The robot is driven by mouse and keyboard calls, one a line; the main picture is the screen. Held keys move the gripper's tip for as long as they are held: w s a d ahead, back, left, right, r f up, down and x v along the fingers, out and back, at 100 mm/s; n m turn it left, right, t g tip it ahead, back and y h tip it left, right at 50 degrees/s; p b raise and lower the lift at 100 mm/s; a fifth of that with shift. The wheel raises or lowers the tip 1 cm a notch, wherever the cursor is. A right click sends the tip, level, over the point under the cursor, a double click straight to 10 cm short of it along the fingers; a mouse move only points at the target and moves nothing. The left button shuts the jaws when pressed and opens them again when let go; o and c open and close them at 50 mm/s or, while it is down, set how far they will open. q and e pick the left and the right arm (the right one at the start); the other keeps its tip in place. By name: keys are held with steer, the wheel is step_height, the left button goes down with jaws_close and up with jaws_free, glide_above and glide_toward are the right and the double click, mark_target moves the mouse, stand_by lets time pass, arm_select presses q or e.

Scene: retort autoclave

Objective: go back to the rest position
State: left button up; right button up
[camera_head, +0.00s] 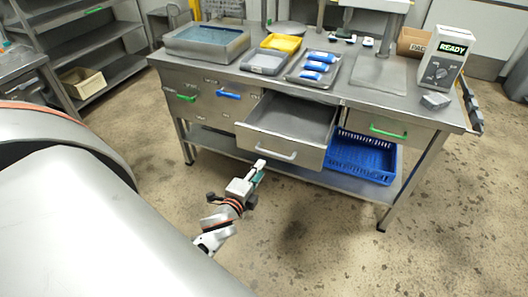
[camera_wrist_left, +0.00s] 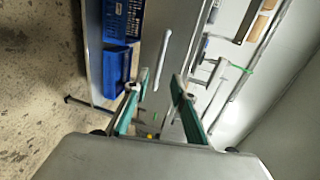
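My left gripper (camera_head: 257,172) is in front of the pulled-out drawer (camera_head: 290,118), near the left end of its pale bar handle (camera_head: 275,153). In the left wrist view the two teal fingers of the left gripper (camera_wrist_left: 159,82) stand apart with nothing held between them. The handle (camera_wrist_left: 162,62) shows beyond the fingertips, and I cannot tell how wide the gap to it is. The drawer looks empty inside. My right gripper is in neither view.
A steel workbench (camera_head: 385,80) carries a blue-grey basin (camera_head: 207,42), trays and a READY box (camera_head: 443,58). A blue crate (camera_head: 362,158) stands on its lower shelf. Closed drawers have blue (camera_head: 228,94) and green (camera_head: 388,132) handles. Floor in front is clear.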

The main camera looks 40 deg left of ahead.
arm_select(q)
steer(key=s+d+f+n+g+h, duration=0.2)
steer(key=s+d+f+n, duration=0.3)
steer(key=s+d, duration=0.3)
steer(key=s+d+f+n+g+h, duration=0.2)
steer(key=s+d+f+n+h, duration=0.2)
steer(key=s+d+f+n, duration=0.2)
steer(key=s+d, duration=0.2)
steer(key=d, duration=0.2)
steer(key=shift+s+f+h, duration=0.15)
steer(key=shift+s+h, duration=0.1)
steer(key=shift+h, duration=0.05)
